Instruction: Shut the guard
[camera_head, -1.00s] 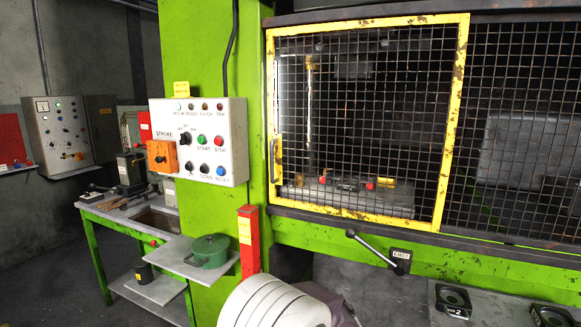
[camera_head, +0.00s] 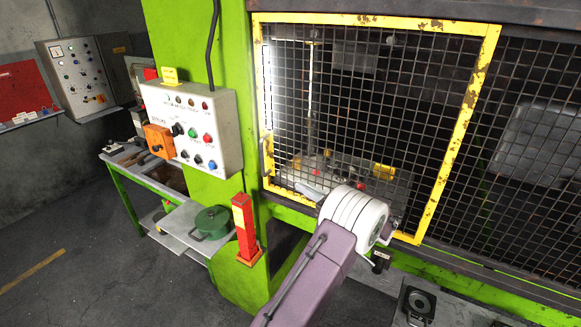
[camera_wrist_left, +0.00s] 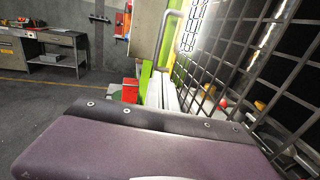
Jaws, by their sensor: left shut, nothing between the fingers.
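The guard (camera_head: 375,21) is a yellow-framed mesh panel on the front of the green press in the head view. An upright handle (camera_head: 266,157) is on its left edge, and a pale bar handle (camera_wrist_left: 166,38) shows in the left wrist view. My left gripper (camera_head: 309,192) is shut and empty in front of the guard's lower left part, right of and below the handle. My wrist hides part of the guard's lower edge, and the fingertips are hard to make out. I cannot tell whether they touch the mesh. My right gripper is not in view.
A control box (camera_head: 228,135) with buttons is on the press column, left of the guard. Below it are a red post (camera_head: 244,230) and a green pot (camera_head: 211,222) on a shelf. Fixed dark mesh (camera_head: 535,100) continues to the right. Open floor (camera_head: 60,250) lies at the left.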

